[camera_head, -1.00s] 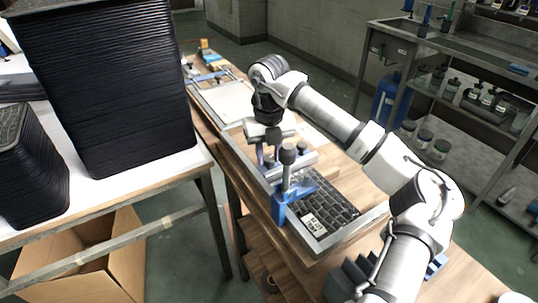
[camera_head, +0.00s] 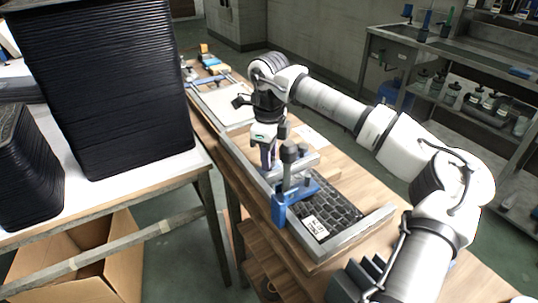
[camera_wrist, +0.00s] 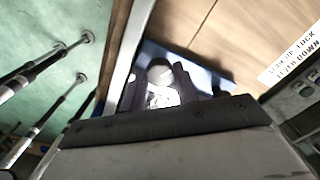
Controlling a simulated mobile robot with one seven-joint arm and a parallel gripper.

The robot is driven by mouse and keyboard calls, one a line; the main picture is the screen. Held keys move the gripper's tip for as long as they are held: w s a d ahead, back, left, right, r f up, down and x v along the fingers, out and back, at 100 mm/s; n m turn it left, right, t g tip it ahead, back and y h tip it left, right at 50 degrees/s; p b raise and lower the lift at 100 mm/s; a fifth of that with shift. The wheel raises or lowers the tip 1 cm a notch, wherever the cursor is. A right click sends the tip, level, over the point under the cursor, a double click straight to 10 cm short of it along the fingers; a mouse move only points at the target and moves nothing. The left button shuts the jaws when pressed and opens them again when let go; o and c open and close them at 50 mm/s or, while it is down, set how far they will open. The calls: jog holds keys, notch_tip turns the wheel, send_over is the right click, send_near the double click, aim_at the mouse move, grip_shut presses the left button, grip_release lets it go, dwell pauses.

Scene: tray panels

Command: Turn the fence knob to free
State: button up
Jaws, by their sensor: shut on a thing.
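The fence knob (camera_wrist: 160,76) shows in the wrist view as a round grey part between the dark fingers of my gripper (camera_wrist: 157,88). My gripper is shut on it; the fingers cover its sides, and its pointing direction is hard to tell. In the head view my gripper (camera_head: 268,158) points down at the far part of the fence, just behind a blue clamp (camera_head: 291,202) with an upright grey post. The held knob is mostly hidden there. A white label (camera_wrist: 291,57) beside it carries partly readable words, including "UP LOCK" and "DOWN".
A tall stack of black trays (camera_head: 105,85) stands on the white table at left. An open cardboard box (camera_head: 80,265) sits on the floor below.

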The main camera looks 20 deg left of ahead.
jog(key=n, duration=0.5)
jog(key=shift+n, duration=0.3)
dwell(0.4)
jog(key=o, duration=1)
jog(key=shift+c, duration=0.2)
notch_tip(320, 180, up, 14)
jog(key=shift+f, duration=0.15)
